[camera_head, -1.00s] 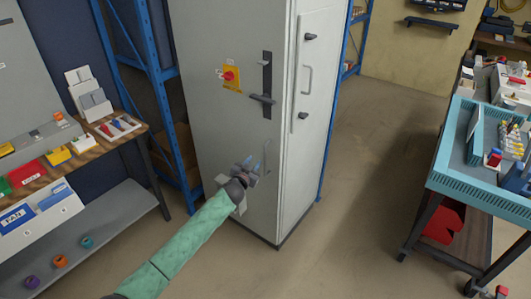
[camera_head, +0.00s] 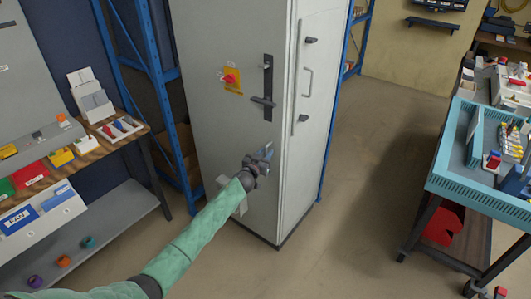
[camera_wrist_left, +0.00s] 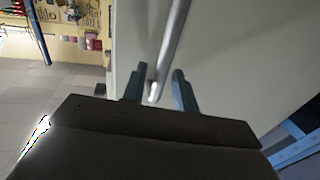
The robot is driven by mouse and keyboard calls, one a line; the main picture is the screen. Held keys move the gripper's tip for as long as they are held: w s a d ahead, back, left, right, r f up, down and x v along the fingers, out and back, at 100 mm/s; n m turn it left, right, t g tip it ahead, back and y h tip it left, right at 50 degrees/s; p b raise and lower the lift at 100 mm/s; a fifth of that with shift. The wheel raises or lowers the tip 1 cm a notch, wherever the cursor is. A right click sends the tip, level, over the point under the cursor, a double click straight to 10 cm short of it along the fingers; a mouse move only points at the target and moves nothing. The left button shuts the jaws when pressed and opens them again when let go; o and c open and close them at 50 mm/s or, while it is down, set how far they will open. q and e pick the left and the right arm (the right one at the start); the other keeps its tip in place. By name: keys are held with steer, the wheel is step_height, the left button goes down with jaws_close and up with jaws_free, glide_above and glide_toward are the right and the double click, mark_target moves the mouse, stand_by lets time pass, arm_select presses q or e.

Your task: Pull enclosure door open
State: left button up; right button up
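The enclosure (camera_head: 235,45) is a tall light-grey cabinet. Its front door (camera_head: 215,125) looks shut, with a black lever handle (camera_head: 266,100) and a red rotary switch (camera_head: 229,78) on a yellow plate. My left gripper (camera_head: 267,150) is at the grey pull handle low on the door's right side; the gripper mostly hides this handle in the head view. In the left wrist view the pull handle's bar (camera_wrist_left: 173,45) runs down between the two fingers of my left gripper (camera_wrist_left: 158,88). The fingers stand apart, with a visible gap beside the bar. My right gripper is not in view.
A workbench (camera_head: 90,157) with coloured bins stands at the left, beside a blue shelf rack (camera_head: 158,75). A teal-trimmed cart (camera_head: 470,185) stands at the right. The floor (camera_head: 360,170) between cabinet and cart is clear.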

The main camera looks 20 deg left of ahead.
arm_select(q)
steer(key=shift+w+d, duration=0.1)
steer(key=shift+w, duration=0.25)
steer(key=shift+c, duration=0.4)
jaws_close()
steer(key=shift+s, duration=0.1)
